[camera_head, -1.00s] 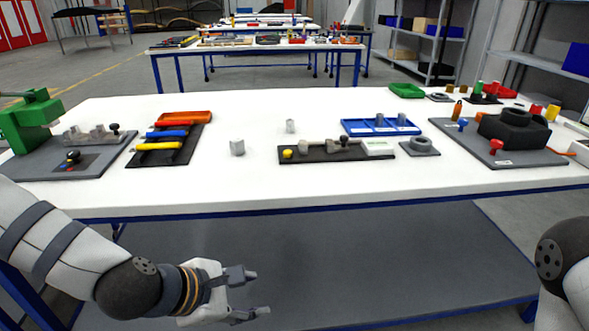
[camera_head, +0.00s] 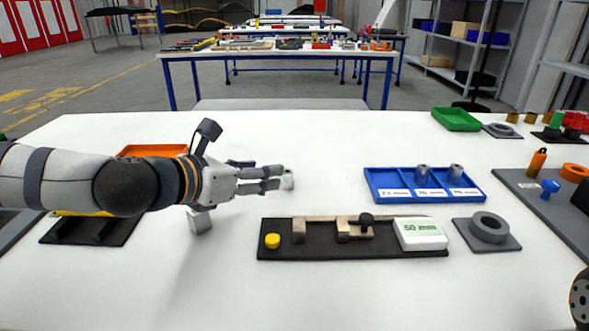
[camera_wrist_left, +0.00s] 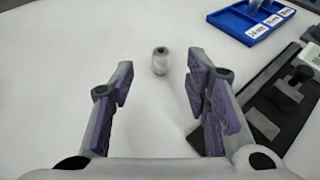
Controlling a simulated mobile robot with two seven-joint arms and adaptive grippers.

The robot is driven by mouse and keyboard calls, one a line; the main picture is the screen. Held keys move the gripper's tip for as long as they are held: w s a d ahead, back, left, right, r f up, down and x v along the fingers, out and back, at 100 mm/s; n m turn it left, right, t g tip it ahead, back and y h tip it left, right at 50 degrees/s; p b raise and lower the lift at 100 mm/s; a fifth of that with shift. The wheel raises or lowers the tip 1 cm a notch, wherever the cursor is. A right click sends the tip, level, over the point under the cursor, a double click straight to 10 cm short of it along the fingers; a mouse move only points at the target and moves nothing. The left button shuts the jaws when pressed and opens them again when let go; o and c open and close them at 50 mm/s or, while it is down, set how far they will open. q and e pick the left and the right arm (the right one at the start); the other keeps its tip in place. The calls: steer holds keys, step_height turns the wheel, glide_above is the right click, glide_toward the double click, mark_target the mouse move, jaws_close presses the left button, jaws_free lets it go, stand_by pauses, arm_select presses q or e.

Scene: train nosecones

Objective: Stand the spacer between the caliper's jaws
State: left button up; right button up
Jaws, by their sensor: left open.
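A small grey cylindrical spacer (camera_head: 288,180) stands upright on the white table, just off my left fingertips. The left wrist view shows it (camera_wrist_left: 160,64) ahead of and between the fingers, with a dark hole in its top. My left gripper (camera_head: 273,179) is open and empty; both fingers (camera_wrist_left: 160,88) stand wide apart. The caliper (camera_head: 325,248) lies on a black base, right of and nearer than the gripper. Its two jaws (camera_head: 299,231) stand apart with an empty gap, beside a "50 mm" display (camera_head: 421,234).
A blue tray (camera_head: 383,195) with labelled compartments holds two more grey cylinders (camera_head: 422,174), its left compartment empty. A grey ring (camera_head: 489,227) sits on a plate right of the caliper. Table between spacer and tray is clear.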

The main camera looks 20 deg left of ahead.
mark_target(285, 173)
arm_select(q)
steer(key=x, duration=0.4)
steer(key=f+b+x, duration=0.1)
steer(key=x, duration=0.4)
steer(key=shift+s, duration=0.15)
steer(key=shift+w+d+f, duration=0.15)
steer(key=shift+w, duration=0.15)
arm_select(e)
steer(key=shift+s+f+g, duration=0.4)
steer(key=shift+s+f, duration=0.75)
steer(key=shift+s, duration=0.1)
arm_select(q)
jaws_close()
